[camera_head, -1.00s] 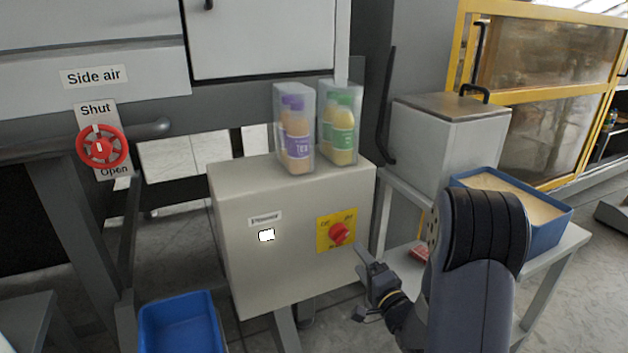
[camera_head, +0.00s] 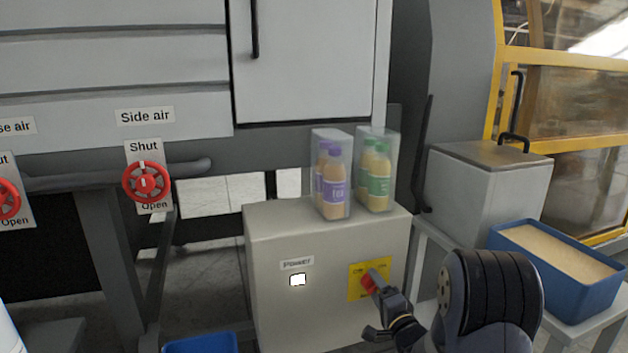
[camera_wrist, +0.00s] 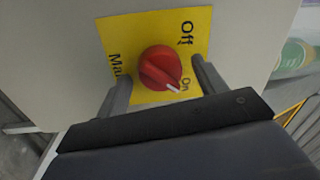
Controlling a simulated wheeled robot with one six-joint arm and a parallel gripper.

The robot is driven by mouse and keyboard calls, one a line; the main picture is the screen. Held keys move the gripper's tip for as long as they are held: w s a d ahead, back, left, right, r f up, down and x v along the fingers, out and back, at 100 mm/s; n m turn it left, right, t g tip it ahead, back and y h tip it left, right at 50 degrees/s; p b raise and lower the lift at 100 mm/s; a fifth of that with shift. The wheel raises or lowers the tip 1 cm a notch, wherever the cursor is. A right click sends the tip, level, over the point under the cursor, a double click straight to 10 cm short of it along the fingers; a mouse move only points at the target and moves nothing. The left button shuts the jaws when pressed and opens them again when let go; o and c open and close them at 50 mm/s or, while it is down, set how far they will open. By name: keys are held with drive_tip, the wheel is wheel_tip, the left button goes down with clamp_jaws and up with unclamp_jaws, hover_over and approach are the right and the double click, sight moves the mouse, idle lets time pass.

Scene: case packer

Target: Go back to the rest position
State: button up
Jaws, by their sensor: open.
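My gripper (camera_head: 372,304) is open in front of the power box (camera_head: 270,235), at its yellow switch plate (camera_head: 384,268). In the wrist view my two fingers (camera_wrist: 160,85) stand on either side of the red rotary knob (camera_wrist: 160,66), with a gap on each side. The knob's white pointer mark is toward the "On" label, and "Off" shows higher on the plate.
Two clear packs of bottles, purple-labelled (camera_head: 333,185) and green-labelled (camera_head: 377,180), stand on the box. A blue tray (camera_head: 572,297) of tan material is at right, a blue bin (camera_head: 200,343) at lower left. Red valve wheels (camera_head: 146,182) are at left.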

drive_tip(key=shift+s, duration=0.1)
drive_tip(key=r+v, duration=0.1)
drive_tip(key=v, duration=0.9)
drive_tip(key=x, duration=0.6)
drive_tip(key=f+x, duration=0.1)
drive_tip(key=x, duration=0.3)
drive_tip(key=shift+f, duration=0.1)
drive_tip(key=n+b, duration=0.1)
drive_tip(key=n, duration=0.4)
drive_tip(key=shift+y, duration=0.3)
drive_tip(key=n+g+b, duration=0.1)
drive_tip(key=n+b, duration=0.2)
drive_tip(key=n, duration=0.5)
drive_tip(key=shift+n, duration=0.4)
drive_tip(key=n+b, duration=0.1)
drive_tip(key=n, duration=0.1)
drive_tip(key=n+b, duration=0.1)
drive_tip(key=n, duration=0.1)
drive_tip(key=shift+r+n+y, duration=0.2)
drive_tip(key=shift+n+y, duration=0.1)
drive_tip(key=shift+n, duration=0.1)
drive_tip(key=shift+v, duration=1.4)
